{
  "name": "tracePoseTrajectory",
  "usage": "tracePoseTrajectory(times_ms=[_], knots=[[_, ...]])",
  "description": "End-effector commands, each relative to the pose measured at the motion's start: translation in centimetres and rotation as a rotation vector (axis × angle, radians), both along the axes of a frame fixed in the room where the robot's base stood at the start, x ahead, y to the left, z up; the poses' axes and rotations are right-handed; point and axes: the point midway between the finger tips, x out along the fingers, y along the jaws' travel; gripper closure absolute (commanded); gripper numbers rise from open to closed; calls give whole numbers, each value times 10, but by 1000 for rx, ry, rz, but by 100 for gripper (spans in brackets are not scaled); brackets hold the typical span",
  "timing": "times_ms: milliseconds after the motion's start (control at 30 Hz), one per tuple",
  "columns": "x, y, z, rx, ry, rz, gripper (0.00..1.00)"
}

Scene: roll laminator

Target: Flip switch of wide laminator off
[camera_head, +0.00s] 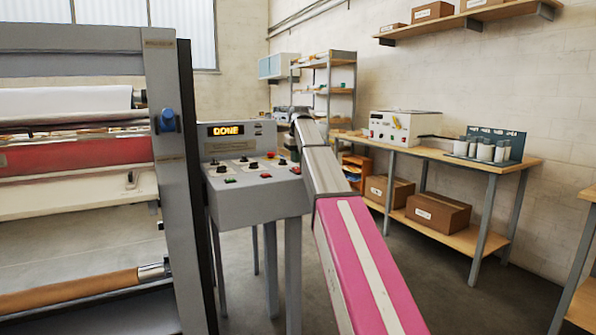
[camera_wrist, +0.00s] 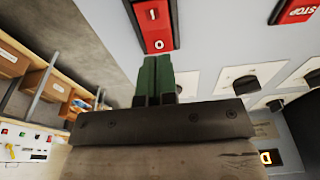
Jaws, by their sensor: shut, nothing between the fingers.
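The wide laminator (camera_head: 75,185) fills the left of the head view. Its grey control box (camera_head: 255,207) stands at its right, with a lit display (camera_head: 226,130) reading "DONE". In the wrist view, a red rocker switch (camera_wrist: 152,25) marked "I" and "O" sits in a black frame on the grey panel. My gripper (camera_wrist: 157,62) is shut and empty, its green fingertips close by the switch's "O" end. I cannot tell whether they touch it, or which side of the rocker is pressed. In the head view my arm hides the gripper.
A red STOP button (camera_wrist: 296,10) and several black knobs, one of them here (camera_wrist: 246,84), share the panel. Behind stands a bench (camera_head: 455,158) with a smaller white machine (camera_head: 403,128) and jars. Cardboard boxes (camera_head: 438,212) lie on its lower shelf. Open floor (camera_head: 460,300) lies at right.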

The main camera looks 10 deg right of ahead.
Motion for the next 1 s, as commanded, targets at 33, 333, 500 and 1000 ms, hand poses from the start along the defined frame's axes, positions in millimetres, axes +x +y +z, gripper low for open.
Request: tracePoseTrajectory(times_ms=[33,333,500,1000], knots=[[0,0,0,0,0,0,100],[0,0,0,0,0,0,100],[0,0,-2,0,0,0,100],[0,0,-8,0,0,0,100]])
